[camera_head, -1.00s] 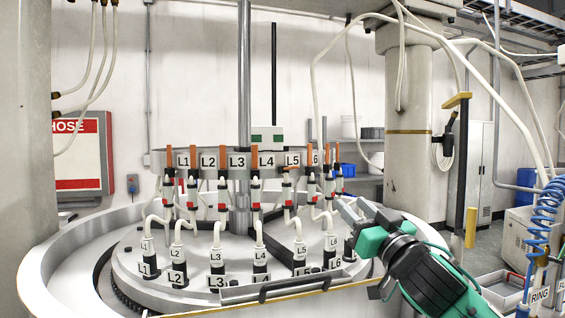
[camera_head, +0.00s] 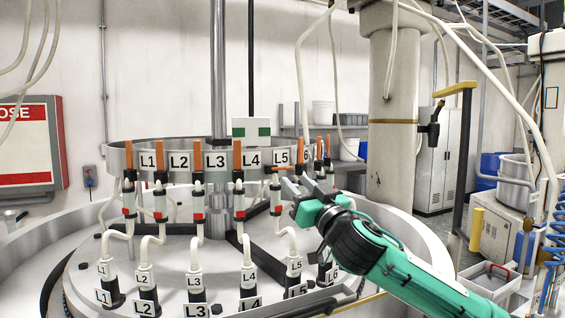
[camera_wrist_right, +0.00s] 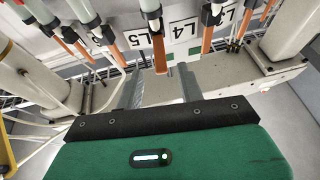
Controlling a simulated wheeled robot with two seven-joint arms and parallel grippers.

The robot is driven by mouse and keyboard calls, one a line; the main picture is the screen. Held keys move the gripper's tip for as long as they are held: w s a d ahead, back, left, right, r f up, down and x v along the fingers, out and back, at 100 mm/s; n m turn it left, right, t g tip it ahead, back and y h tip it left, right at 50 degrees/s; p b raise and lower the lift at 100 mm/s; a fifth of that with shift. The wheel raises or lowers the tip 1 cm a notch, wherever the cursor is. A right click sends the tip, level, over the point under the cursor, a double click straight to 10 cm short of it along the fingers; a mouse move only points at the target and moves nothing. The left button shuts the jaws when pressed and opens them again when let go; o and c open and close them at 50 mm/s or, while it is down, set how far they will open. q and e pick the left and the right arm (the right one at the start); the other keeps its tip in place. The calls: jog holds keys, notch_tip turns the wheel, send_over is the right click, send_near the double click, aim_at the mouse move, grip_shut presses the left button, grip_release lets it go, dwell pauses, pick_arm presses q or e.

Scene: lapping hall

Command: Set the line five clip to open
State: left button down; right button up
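The line five clip (camera_head: 275,195) is a white and red clip on the L5 hose, in front of the ring label L5. Its orange lever (camera_head: 283,168) lies sideways, while the neighbouring levers stand upright. My right gripper (camera_head: 296,184) is just right of this clip. In the right wrist view, an orange lever (camera_wrist_right: 159,52), apparently the line five one, ends between my two grey fingertips (camera_wrist_right: 160,80). The fingers are apart and do not visibly touch it. Contact is hard to judge. My left gripper is out of view.
Other clips with upright orange levers, such as the L4 one (camera_head: 238,157), stand close along the grey ring (camera_head: 120,160). White hoses run down to labelled black-based fittings on the round plate. A pillar (camera_head: 390,120) stands behind, at right.

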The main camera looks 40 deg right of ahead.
aim_at(283, 168)
jog(key=p+x, duration=0.2)
jog(key=x, duration=0.1)
jog(key=p+x, duration=0.2)
jog(key=x, duration=0.1)
jog(key=shift+s+d+r, duration=0.1)
jog(key=shift+s+r, duration=0.05)
jog(key=shift+r, duration=0.1)
jog(key=shift+w+d+p, duration=0.1)
jog(key=shift+w+p, duration=0.45)
jog(key=shift+w, duration=0.05)
grip_shut()
